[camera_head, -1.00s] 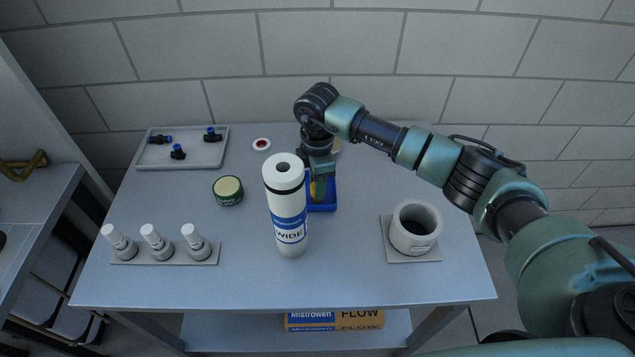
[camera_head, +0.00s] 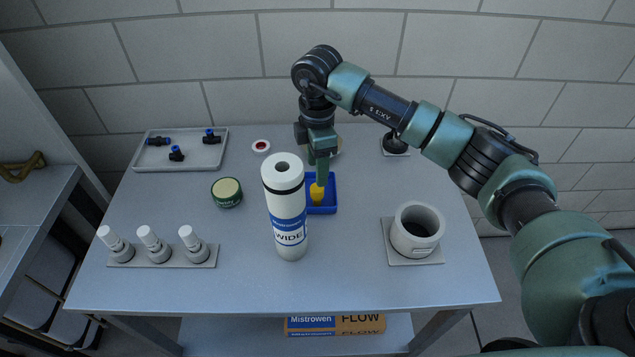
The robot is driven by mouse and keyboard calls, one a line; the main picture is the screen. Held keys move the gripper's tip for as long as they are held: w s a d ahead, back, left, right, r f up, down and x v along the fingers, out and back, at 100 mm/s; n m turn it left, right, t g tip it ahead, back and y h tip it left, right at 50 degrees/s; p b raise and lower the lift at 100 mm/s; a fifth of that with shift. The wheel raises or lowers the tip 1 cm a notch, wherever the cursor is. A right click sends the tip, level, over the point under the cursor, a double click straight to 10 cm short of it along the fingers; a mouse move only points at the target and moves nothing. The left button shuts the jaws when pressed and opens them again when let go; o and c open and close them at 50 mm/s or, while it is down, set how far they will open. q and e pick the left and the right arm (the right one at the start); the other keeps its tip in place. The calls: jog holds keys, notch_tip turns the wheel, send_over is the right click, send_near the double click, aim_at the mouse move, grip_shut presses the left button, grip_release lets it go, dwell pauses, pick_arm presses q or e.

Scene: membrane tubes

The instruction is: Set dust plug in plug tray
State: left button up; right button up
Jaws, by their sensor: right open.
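The yellow dust plug (camera_head: 317,193) sits inside the blue plug tray (camera_head: 331,198), behind the tall white membrane tube (camera_head: 287,205) with the blue "WIDE" label. The tube hides the tray's left side. My right gripper (camera_head: 319,178) points down just above the plug, open, with its fingers above or beside the plug's top. It is not closed on the plug. My left gripper is not in view.
A grey tray (camera_head: 190,158) with several black fittings lies at the back left. A green tin (camera_head: 227,192), a red-and-white ring (camera_head: 261,146), a rack of white-capped pieces (camera_head: 185,258) and a grey cup holder (camera_head: 415,233) stand around.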

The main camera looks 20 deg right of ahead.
notch_tip(320, 180, up, 5)
jog(key=shift+r+b, duration=0.1)
jog(key=shift+b, duration=0.25)
dwell(0.3)
